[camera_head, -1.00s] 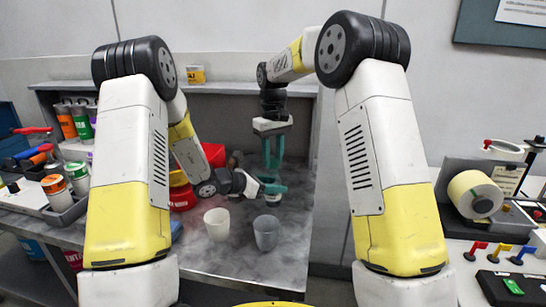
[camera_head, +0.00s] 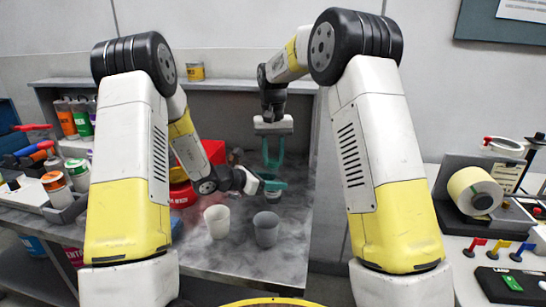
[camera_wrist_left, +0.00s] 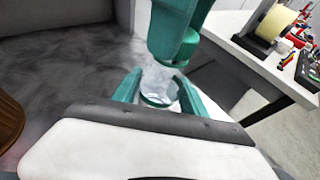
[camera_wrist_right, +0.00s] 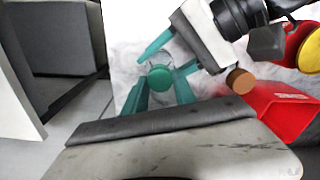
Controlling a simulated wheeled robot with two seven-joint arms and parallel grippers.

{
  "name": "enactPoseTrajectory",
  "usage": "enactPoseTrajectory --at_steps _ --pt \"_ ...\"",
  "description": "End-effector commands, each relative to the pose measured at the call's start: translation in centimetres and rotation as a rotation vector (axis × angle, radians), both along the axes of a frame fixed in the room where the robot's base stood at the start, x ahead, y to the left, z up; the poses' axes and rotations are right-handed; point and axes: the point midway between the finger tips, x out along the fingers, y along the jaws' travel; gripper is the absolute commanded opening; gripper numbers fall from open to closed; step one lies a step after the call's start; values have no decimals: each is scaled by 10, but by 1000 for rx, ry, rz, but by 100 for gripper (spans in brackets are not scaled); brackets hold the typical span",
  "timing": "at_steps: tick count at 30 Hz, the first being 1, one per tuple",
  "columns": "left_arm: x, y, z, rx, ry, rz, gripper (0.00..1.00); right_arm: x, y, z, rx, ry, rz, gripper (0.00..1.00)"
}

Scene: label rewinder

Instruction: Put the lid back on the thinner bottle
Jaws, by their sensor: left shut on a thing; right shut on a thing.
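My left gripper (camera_head: 272,186) is shut on a clear bottle (camera_wrist_left: 158,82), low over the table; the bottle stands between its teal fingers in the left wrist view. My right gripper (camera_head: 273,161) points down from above and is shut on a green lid (camera_wrist_left: 187,46), which also shows as a round top in the right wrist view (camera_wrist_right: 160,78). The lid is above the bottle's top and close to it. I cannot tell whether they touch. The bottle is mostly hidden in the head view.
A white cup (camera_head: 217,222) and a grey cup (camera_head: 266,230) stand in front on the grey table (camera_head: 235,258). Red bins (camera_head: 184,197) stand to the left. A brown round thing (camera_wrist_right: 240,81) shows near the left arm. The table's right edge is close by.

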Motion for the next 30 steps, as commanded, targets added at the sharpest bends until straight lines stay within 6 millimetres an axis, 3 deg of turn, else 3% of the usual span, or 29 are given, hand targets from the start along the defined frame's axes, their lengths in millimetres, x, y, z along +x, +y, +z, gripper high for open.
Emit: enactPoseTrajectory --at_steps 30 --pt "0 0 0 1 1 -1 0 1 1 -1 0 -2 -2483 0"
